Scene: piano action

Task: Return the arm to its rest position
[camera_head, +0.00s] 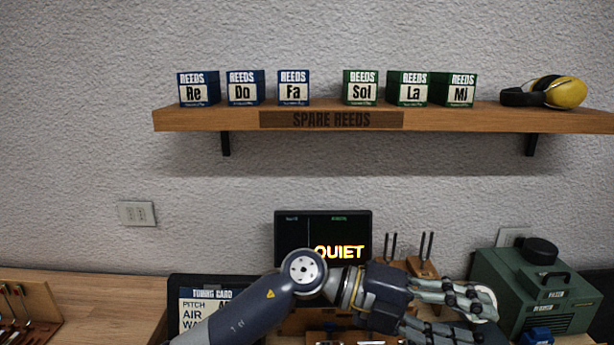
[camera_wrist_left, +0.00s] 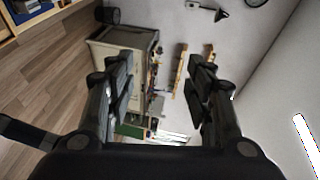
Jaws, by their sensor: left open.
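My left arm (camera_head: 250,302) comes in from the lower left of the head view and reaches to the right across the workbench. Its left gripper (camera_head: 480,318) is open in front of the green machine, with one finger above the other. In the left wrist view, the gripper (camera_wrist_left: 160,88) shows its two fingers spread apart with nothing between them. Beyond the fingers that view shows a far part of the room, tilted on its side, with a cabinet (camera_wrist_left: 122,42) and a wooden floor (camera_wrist_left: 50,75). My right gripper is not in view.
A wooden shelf (camera_head: 460,118) holds blue and green reed boxes and yellow earmuffs (camera_head: 564,92). A dark screen (camera_head: 323,222) reading QUIET stands behind my arm. A tuning card (camera_head: 205,310) stands at left. The green machine (camera_head: 515,285) is at right. Bench (camera_head: 95,300) shows bare at left.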

